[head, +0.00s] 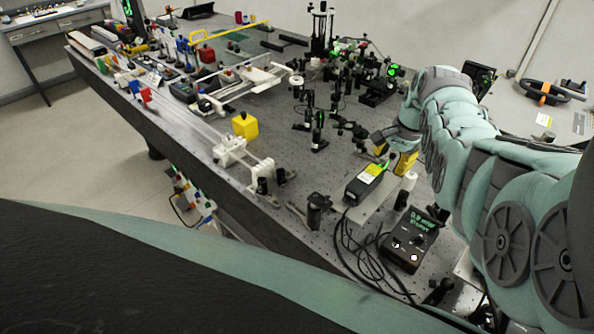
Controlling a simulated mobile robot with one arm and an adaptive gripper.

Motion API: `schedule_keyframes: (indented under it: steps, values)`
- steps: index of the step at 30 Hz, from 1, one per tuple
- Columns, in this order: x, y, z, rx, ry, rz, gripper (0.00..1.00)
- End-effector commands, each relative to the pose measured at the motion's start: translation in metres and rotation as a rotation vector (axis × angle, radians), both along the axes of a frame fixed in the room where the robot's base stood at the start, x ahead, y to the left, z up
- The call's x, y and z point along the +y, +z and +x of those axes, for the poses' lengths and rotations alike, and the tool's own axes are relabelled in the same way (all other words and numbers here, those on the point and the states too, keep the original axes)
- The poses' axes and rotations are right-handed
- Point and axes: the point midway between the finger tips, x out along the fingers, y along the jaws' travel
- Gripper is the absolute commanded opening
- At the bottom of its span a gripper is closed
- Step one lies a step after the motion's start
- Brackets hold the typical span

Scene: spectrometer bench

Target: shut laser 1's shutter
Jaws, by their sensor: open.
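My gripper (382,142) is open, just beyond the far end of this box and apart from the box's near body. My arm comes in from the right and hides the bench behind it. Whether the fingers touch anything is not clear.
A black control box with a green display (408,240) and loose black cables (352,245) lie in front of the laser. Several dark optic mounts (317,130) crowd the bench beyond. A yellow cube (245,126) and white rails (232,150) stand left.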

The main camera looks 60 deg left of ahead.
Motion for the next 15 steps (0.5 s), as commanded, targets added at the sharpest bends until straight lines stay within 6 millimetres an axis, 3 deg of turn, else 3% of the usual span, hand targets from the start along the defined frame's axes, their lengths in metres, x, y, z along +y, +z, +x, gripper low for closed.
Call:
schedule_keyframes:
  steps: [4,15]
  values:
    - [0.0013,0.0001,-0.0011,-0.001,0.003,0.000,0.49]
    - [0.0007,0.0002,-0.0007,0.000,0.002,0.000,0.10]
